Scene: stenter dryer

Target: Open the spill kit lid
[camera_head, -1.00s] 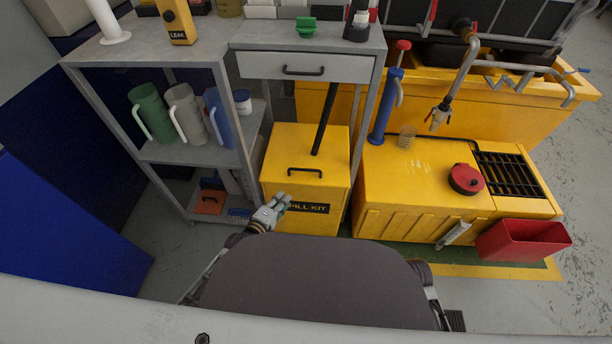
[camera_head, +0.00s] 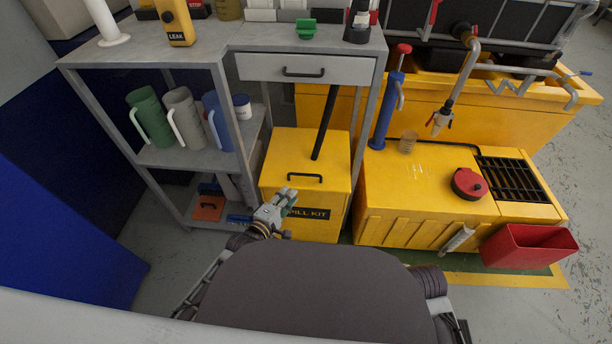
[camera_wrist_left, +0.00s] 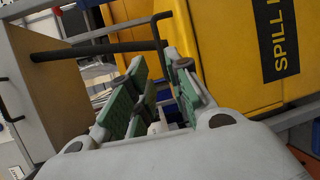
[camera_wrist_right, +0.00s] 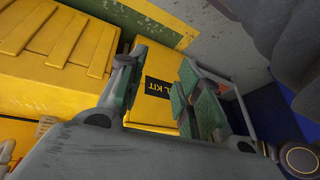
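The yellow spill kit box (camera_head: 318,232) stands on the floor, with its yellow lid (camera_head: 280,160) down. A black handle (camera_head: 304,177) is on top of the lid. My left gripper (camera_head: 289,197) is in front of the box's upper front, below the handle in the picture, and partly covers the label. In the left wrist view its green-padded fingers (camera_wrist_left: 155,85) are apart and empty, with the black handle (camera_wrist_left: 161,32) beyond the tips. My right gripper (camera_wrist_right: 158,80) is open and empty, with the box (camera_wrist_right: 150,108) seen beyond its fingers; it is hidden in the head view.
A long black rod (camera_head: 325,122) rises from behind the lid handle. A grey shelf unit (camera_head: 190,155) with jugs stands to the left, and its drawer (camera_head: 305,69) overhangs the box. A yellow tank (camera_head: 415,200) stands close to the right, with a red bin (camera_head: 528,246).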

